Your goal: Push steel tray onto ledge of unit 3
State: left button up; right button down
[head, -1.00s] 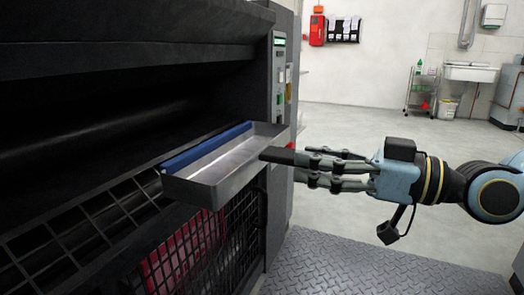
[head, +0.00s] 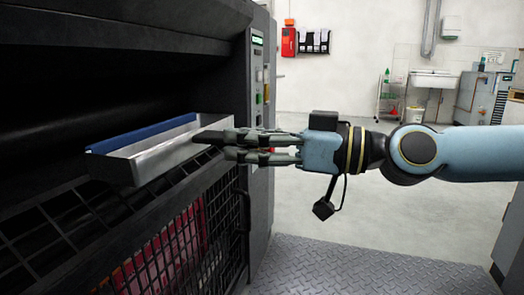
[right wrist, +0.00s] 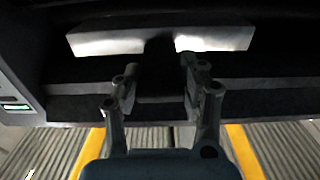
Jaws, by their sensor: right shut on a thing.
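The steel tray (head: 155,165), a shallow grey metal box with a blue strip along its far edge, is at the opening of the dark ink unit (head: 200,60). Its pale wall also shows in the right wrist view (right wrist: 100,42). My right gripper (head: 232,144) is shut on the tray's black handle, at the tray's near right side. The fingers also show in the right wrist view (right wrist: 159,70). I cannot tell whether the tray's underside touches a ledge. No unit number is readable. My left gripper is not in view.
A black mesh guard (head: 180,240) lies below the tray, with red parts behind it. A control panel (head: 258,85) stands on the unit's right edge. The ribbed floor plate (head: 350,270) is clear. A sink (head: 435,80) and trolley (head: 391,95) stand far off.

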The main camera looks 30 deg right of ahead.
aim_at(159, 143)
jog(key=shift+w+a+r+p, duration=0.2)
jog(key=shift+w+r+p, duration=0.15)
jog(key=shift+w, duration=0.2)
jog(key=x, duration=0.4)
jog(key=shift+w+a+f, duration=0.1)
jog(key=shift+a+f, duration=0.1)
jog(key=shift+a, duration=0.15)
jog(key=w+a, duration=0.1)
jog(key=w, duration=0.1)
jog(key=w+a+f, duration=0.1)
jog(key=w+a+f+b, duration=0.1)
jog(key=w+a, duration=0.1)
jog(key=shift+w+a, duration=0.15)
jog(key=shift+w, duration=0.15)
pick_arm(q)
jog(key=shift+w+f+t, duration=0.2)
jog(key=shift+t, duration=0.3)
pick_arm(e)
jog(key=shift+x, duration=1.3)
pick_arm(q)
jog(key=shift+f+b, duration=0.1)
jog(key=shift+b, duration=0.25)
pick_arm(e)
jog(key=shift+w+a+f, duration=0.15)
jog(key=shift+w+a, duration=0.05)
jog(key=shift+w, duration=0.1)
jog(key=c, duration=0.6)
grip_release()
jog(key=shift+c, duration=0.2)
